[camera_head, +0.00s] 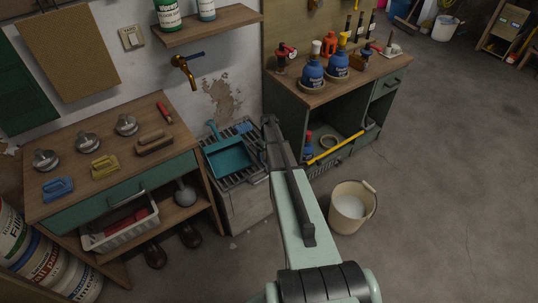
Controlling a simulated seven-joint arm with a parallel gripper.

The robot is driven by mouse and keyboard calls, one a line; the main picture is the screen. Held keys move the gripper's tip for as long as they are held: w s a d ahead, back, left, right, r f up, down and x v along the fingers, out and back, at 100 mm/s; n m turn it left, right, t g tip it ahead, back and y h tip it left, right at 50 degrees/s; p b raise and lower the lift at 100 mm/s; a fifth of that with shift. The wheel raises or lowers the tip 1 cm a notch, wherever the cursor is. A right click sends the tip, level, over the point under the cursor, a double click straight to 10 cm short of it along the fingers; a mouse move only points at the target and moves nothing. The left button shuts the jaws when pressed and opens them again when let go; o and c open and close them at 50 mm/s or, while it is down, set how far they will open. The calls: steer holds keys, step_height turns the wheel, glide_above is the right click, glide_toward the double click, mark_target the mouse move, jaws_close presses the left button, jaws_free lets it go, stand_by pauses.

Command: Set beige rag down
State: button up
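My arm reaches from the bottom of the view up toward the grated sink. My gripper (268,128) appears as dark parts at the arm's far end, near the right edge of the sink (238,187). Its fingertips are too small and covered to tell whether they are open or shut. I cannot make out a beige rag anywhere; if my gripper holds it, the arm hides it.
A teal dustpan (229,157) lies on the sink grate. The left bench (82,146) carries brushes and round metal items. The right bench (330,88) carries blue bottles. A cream bucket (350,207) stands on the floor, with open floor to its right.

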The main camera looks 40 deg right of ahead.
step_height(320, 180, up, 11)
steer(key=shift+w+r, duration=0.15)
steer(key=shift+g+y, duration=0.3)
steer(key=shift+g, duration=0.4)
steer(key=s+a+f, duration=0.2)
steer(key=a, duration=0.2)
steer(key=s+a+f, duration=0.3)
steer(key=a, duration=0.1)
steer(key=s+a+f, duration=0.3)
steer(key=a, duration=0.1)
steer(key=shift+s+a+f, duration=0.1)
steer(key=shift+f, duration=0.1)
steer(key=s+a+f+g, duration=0.2)
steer(key=s+a+f, duration=0.5)
steer(key=s+a, duration=0.5)
steer(key=s+a+g, duration=0.1)
steer(key=s+a, duration=0.3)
steer(key=s, duration=0.5)
steer(key=s+a+f+g, duration=0.1)
steer(key=s+a, duration=0.3)
steer(key=s, duration=0.5)
steer(key=s+a+f+g, duration=0.1)
steer(key=s+a, duration=0.3)
steer(key=s, duration=0.6)
steer(key=shift+f, duration=0.2)
steer(key=shift+a, duration=0.1)
